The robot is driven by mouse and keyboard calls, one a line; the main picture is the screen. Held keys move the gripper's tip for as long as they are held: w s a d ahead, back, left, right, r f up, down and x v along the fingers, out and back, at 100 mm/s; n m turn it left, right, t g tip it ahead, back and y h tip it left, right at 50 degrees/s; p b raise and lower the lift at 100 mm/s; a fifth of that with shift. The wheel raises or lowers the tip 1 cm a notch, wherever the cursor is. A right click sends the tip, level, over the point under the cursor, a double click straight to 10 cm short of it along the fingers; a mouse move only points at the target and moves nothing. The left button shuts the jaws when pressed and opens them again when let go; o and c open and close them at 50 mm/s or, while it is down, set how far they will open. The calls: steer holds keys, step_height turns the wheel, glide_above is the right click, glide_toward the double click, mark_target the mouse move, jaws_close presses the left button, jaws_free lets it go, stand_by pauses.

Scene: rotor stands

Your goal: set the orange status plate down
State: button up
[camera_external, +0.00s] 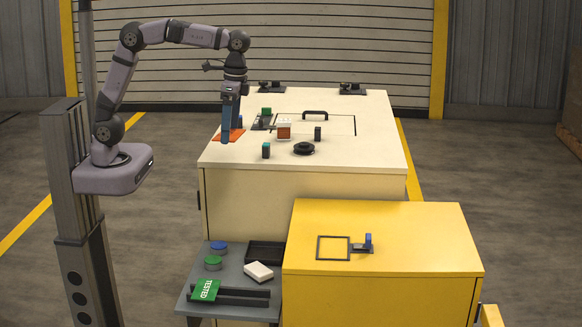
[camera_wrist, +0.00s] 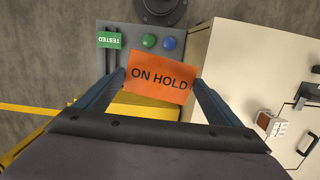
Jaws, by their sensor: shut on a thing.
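The orange status plate (camera_wrist: 160,88) reads "ON HOLD" and lies between the two fingers of my gripper (camera_wrist: 160,77) in the wrist view. My gripper is shut on its left and right edges. In the outside view the plate (camera_external: 233,135) shows beside my gripper (camera_external: 226,139) near the left edge of the cream cabinet top (camera_external: 225,158), partly hidden by a finger. In the wrist view the plate overlaps the grey shelf and yellow surface below, beside the cream cabinet; its height is hard to tell.
The grey side shelf (camera_external: 192,297) holds a green "TESTED" plate (camera_external: 205,290), blue and green discs, a black tray and a white block. The yellow cabinet (camera_external: 420,250) has a black square outline (camera_external: 333,237) and a blue-tipped fixture (camera_external: 367,241). Several small parts stand on the cream top.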

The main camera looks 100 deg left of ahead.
steer(key=w+a+r+m+p, duration=0.15)
steer(key=a+p, duration=0.45)
steer(key=a, duration=0.6)
steer(key=m+p, duration=0.1)
steer(key=p, duration=0.6)
glide_above(241, 146)
step_height(241, 146, down, 6)
steer(key=shift+w+f, duration=0.25)
steer(key=shift+f, duration=0.2)
steer(key=shift+f, duration=0.15)
steer(key=shift+f+b, duration=2.85)
steer(key=shift+f, duration=0.35)
steer(key=shift+f, duration=0.45)
